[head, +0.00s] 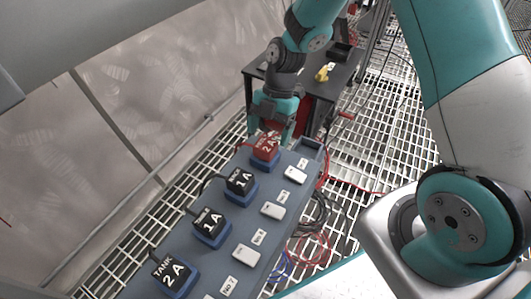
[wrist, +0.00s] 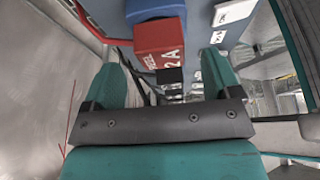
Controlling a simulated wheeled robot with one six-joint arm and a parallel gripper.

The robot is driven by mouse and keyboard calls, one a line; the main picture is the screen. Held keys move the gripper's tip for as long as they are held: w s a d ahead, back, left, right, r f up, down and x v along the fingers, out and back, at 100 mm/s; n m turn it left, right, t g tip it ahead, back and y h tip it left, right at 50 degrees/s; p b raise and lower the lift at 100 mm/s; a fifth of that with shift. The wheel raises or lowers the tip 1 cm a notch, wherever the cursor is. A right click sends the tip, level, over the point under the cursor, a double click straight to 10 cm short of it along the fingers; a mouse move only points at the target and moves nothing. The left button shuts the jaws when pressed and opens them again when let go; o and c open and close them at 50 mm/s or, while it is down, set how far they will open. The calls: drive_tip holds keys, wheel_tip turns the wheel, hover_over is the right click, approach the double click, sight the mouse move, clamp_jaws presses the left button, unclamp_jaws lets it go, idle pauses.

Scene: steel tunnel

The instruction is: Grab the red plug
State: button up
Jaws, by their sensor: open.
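The red plug (head: 266,145) sits on a blue base at the far end of the grey panel. It bears white lettering. In the wrist view the red plug (wrist: 158,37) lies just beyond the fingertips, roughly centred between them. My gripper (head: 271,128) is at the far end of the panel, close behind and above the plug. Its teal fingers are open and spread apart, with nothing held. The wrist view shows my gripper (wrist: 161,60) with one finger on each side. I cannot tell whether either finger touches the plug.
Black plugs (head: 241,179) on blue bases stand in a row nearer on the panel (head: 224,262). White labelled blocks (head: 273,210) line its right side. A dark table (head: 330,80) with a yellow item (head: 323,73) stands behind. Red and black cables (head: 310,245) lie on the grating to the right.

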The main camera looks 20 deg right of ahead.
sight(266, 143)
drive_tip(key=b+x, duration=0.1)
drive_tip(key=x, duration=0.3)
drive_tip(key=shift+s+a+f, duration=0.1)
drive_tip(key=shift+s, duration=0.05)
drive_tip(key=shift+c, duration=0.5)
drive_tip(key=c, duration=1)
